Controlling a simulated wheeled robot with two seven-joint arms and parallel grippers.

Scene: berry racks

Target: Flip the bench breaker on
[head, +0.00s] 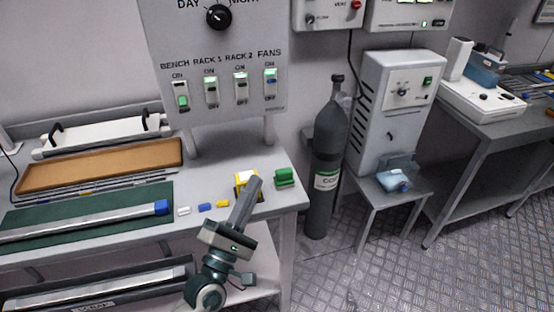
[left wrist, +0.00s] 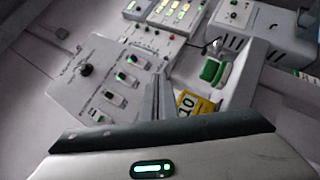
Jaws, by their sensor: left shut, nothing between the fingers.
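The grey breaker panel (head: 215,120) stands above the back of the bench. The bench breaker (head: 182,97) is the leftmost of its row, under the labels BENCH and ON. Its green part shows at the bottom, while the other switches show green at the top. In the left wrist view the panel (left wrist: 65,90) appears tilted at the left, with the bench breaker (left wrist: 97,117) lowest in its row. My left gripper (head: 254,182) is shut and empty, over the bench's right front, well below and right of the breaker. Its fingers (left wrist: 157,98) point ahead in the wrist view.
The rack 1 breaker (head: 211,92) is just right of the bench one. A brown tray (head: 100,167) and green mat (head: 90,218) fill the left; a dark gas cylinder (head: 327,150) stands right.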

